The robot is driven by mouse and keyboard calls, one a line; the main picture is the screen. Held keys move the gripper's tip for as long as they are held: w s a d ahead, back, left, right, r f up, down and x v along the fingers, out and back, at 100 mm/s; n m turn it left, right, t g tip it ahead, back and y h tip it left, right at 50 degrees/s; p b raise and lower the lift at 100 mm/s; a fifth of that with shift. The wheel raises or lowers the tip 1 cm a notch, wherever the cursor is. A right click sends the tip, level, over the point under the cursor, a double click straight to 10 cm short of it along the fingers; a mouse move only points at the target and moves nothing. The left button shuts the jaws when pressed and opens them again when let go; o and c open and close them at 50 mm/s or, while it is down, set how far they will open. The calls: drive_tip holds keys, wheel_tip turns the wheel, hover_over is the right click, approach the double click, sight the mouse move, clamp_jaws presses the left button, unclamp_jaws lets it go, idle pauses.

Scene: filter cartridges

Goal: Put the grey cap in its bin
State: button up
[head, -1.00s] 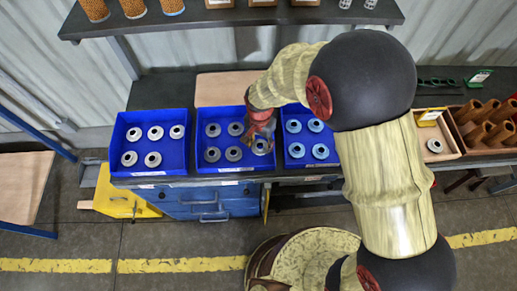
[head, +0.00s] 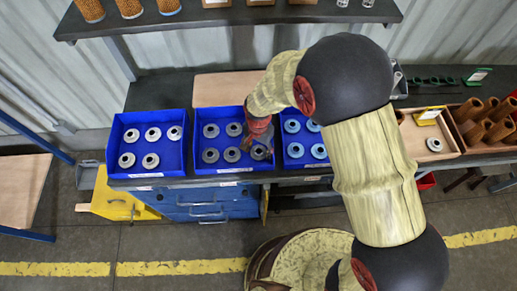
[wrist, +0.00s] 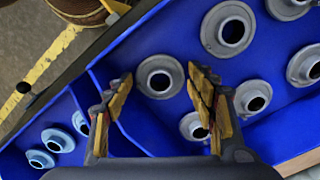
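My gripper (wrist: 160,95) is open over the front right part of the middle blue bin (head: 230,169). In the wrist view its two fingers stand apart, with a grey cap (wrist: 158,77) lying on the bin floor between and just beyond the tips. That cap also shows in the head view (head: 258,153) under the gripper. No finger is seen closed on it. Several like grey caps lie around it in the same bin, such as one to its side (wrist: 229,28) and one behind (wrist: 253,97). My wrist hides part of the bin's right back corner in the head view.
The left blue bin (head: 147,174) holds several paler caps. The right blue bin (head: 306,165) holds light-blue caps. At right a wooden tray has one pale cap (head: 434,144) and a crate holds brown tubes (head: 482,122). A shelf (head: 230,17) runs above at the back.

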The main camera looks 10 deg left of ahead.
sight(259, 151)
wheel_tip(259, 151, up, 12)
drive_tip(key=p, duration=0.2)
drive_tip(key=shift+r+p, duration=0.15)
drive_tip(key=shift+p, duration=0.15)
drive_tip(key=d+r+t, duration=0.1)
drive_tip(key=d+r, duration=0.7)
drive_tip(key=r, duration=0.3)
drive_tip(key=s+d+r+n+t, duration=0.2)
drive_tip(key=s+d+r, duration=0.5)
drive_tip(key=d+r, duration=0.1)
drive_tip(key=s+d+r+n+t, duration=0.2)
drive_tip(key=s+d+r, duration=0.5)
drive_tip(key=d, duration=0.4)
drive_tip(key=shift+s+r+t, duration=0.2)
drive_tip(key=shift+r+t, duration=0.1)
drive_tip(key=shift+r, duration=0.05)
